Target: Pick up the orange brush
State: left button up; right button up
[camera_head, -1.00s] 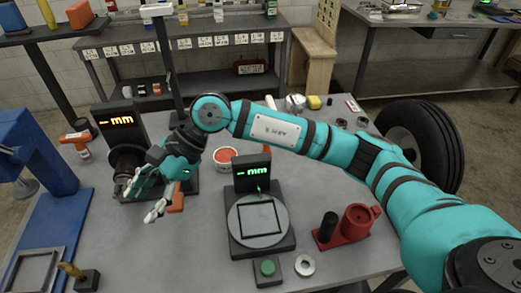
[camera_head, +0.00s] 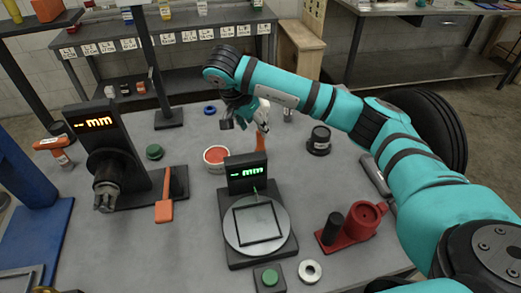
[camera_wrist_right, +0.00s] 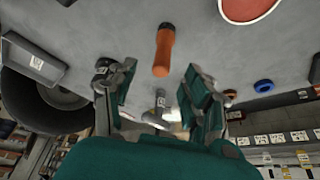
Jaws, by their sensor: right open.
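An orange tool (camera_head: 260,140) with a rounded orange handle stands out behind the green-lit gauge, partly hidden by it and by my gripper. In the right wrist view what looks like the same orange handle (camera_wrist_right: 163,52), with a dark end, lies on the grey table ahead of the fingers. Another orange tool (camera_head: 165,209) with a flat wide end lies by the amber-lit gauge. I cannot tell which is the brush. My right gripper (camera_head: 245,123) is open and empty, above the table near the first tool, apart from it. My left gripper is not in view.
The green-lit gauge (camera_head: 246,174) and the red tub (camera_head: 216,158) stand close to the right gripper. The amber-lit gauge (camera_head: 108,150) is on the left. A black round jar (camera_head: 319,140) and a red holder (camera_head: 365,217) are on the right. The front left table is fairly clear.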

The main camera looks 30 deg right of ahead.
aim_at(258, 132)
jog(key=p+x, duration=0.1)
jog(key=x, duration=0.2)
jog(key=p+x, duration=0.1)
jog(key=x, duration=0.3)
jog(key=shift+w+d+f, duration=0.15)
jog(key=shift+w, duration=0.1)
grip_shut()
